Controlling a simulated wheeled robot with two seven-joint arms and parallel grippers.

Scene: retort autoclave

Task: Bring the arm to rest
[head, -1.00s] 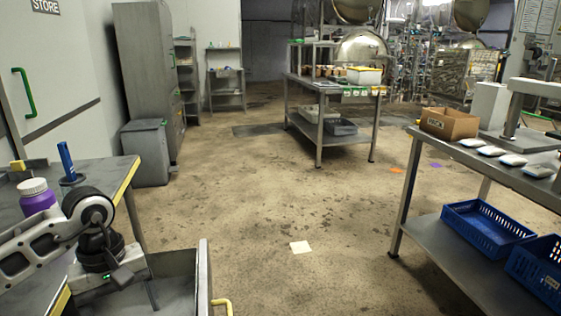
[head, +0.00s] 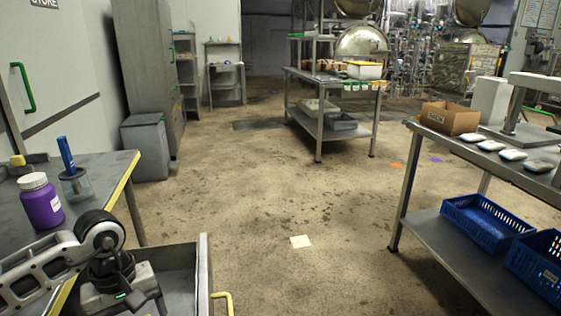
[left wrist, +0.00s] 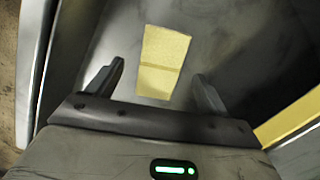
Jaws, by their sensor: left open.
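My left gripper (left wrist: 158,82) is open in the left wrist view, with its two dark fingers spread apart. Beyond and between the fingertips, a pale yellow rectangular piece (left wrist: 161,62) lies on a grey metal surface, and nothing is gripped. In the head view my left arm comes in from the left, and my left gripper (head: 128,302) points down over a grey open drawer or bin (head: 205,270) beside the left bench. The fingertips are largely hidden there. My right arm and gripper are not in view.
A purple bottle (head: 42,204) and a clear cup with a blue stick (head: 76,186) stand on the left bench (head: 108,165), behind my arm. A yellow handle (head: 224,297) is beside the drawer. A bench with blue crates (head: 482,226) stands right.

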